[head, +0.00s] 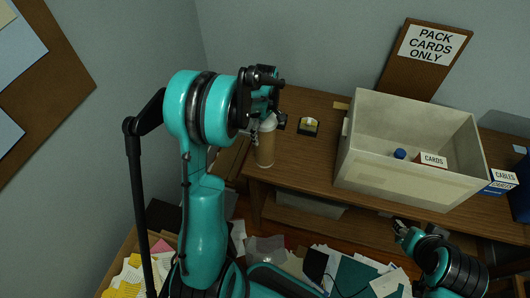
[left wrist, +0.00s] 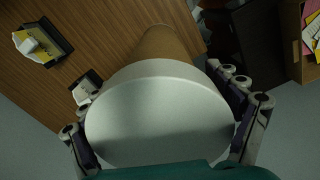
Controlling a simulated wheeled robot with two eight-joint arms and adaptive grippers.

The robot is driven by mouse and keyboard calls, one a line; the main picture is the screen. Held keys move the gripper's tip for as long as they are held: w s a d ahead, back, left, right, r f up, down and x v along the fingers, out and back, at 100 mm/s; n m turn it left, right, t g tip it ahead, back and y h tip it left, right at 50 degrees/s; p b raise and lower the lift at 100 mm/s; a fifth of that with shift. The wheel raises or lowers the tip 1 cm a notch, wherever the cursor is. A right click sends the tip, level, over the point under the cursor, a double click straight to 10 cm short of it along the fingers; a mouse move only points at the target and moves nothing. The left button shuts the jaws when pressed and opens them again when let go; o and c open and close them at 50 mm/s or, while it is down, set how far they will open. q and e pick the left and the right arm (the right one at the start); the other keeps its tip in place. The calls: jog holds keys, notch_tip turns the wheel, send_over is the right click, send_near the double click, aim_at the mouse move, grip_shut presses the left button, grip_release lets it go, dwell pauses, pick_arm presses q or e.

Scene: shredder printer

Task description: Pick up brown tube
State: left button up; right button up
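The brown tube (head: 265,148) stands upright at the left end of the wooden table, with a pale cap on top. In the left wrist view its round white cap (left wrist: 158,115) fills the middle, and the brown body (left wrist: 160,42) runs down beyond it. My left gripper (head: 267,121) points down over the tube's top. Its fingers lie on both sides of the cap, close to it; I cannot tell whether they press on it. My right gripper (head: 401,234) is low at the front right, away from the tube; its finger opening is unclear.
A small black and yellow item (head: 308,126) lies right of the tube. A large grey bin (head: 400,187) holds a cards box (head: 432,160) and a blue-topped item. A brown sign board (head: 425,60) stands behind. Papers litter the area below the table.

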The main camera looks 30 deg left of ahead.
pick_arm(q)
jog(key=c, duration=1.3)
